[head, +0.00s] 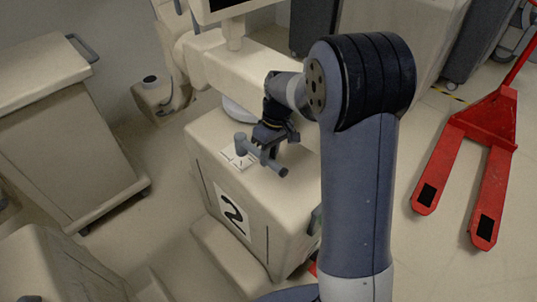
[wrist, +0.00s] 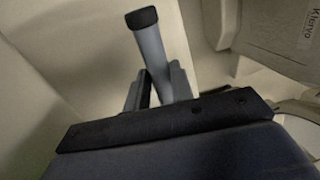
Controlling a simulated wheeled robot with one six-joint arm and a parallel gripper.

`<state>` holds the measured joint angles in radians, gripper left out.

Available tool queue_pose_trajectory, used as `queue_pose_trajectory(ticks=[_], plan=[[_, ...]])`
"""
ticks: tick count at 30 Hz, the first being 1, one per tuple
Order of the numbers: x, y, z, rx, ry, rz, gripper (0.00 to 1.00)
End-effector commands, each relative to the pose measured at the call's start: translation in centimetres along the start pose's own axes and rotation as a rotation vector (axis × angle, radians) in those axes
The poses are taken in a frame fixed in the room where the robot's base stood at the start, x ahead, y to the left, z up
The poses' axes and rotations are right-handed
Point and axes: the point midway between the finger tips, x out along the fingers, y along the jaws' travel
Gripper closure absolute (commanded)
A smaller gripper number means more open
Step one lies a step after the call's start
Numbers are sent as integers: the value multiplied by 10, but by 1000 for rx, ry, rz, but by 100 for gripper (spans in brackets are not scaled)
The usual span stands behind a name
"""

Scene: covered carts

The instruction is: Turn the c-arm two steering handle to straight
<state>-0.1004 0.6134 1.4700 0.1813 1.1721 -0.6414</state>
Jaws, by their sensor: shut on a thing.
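The c-arm two base is a cream cart (head: 212,190) with a large black 2 on its front. Its steering handle (head: 280,171) is a grey-blue bar with dark ends on top of the cart, lying over a small white marked card (head: 238,158). In the head view the bar slants from upper left to lower right. My gripper (head: 268,152) reaches down from above and is shut on the handle. In the wrist view the handle (wrist: 148,45) rises between the two fingers (wrist: 157,92), its black end cap at the top. The gripped part is partly hidden by my gripper.
A red pallet jack (head: 478,135) stands on the floor at the right. A covered cream cart (head: 60,120) is at the left, another (head: 55,262) at lower left. The c-arm's cream arm and a screen (head: 225,8) rise behind the handle. Floor shows between the carts.

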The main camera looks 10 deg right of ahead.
Motion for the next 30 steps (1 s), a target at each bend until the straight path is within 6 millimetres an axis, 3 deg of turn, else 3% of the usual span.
queue_pose_trajectory(ticks=[2,3,10,20,30], plan=[[-1,2,0,-3,3,7,100],[-1,2,-1,-3,3,7,76],[-1,1,0,-1,3,5,57],[-6,1,-1,0,4,4,56],[-68,2,-1,0,7,7,56]])
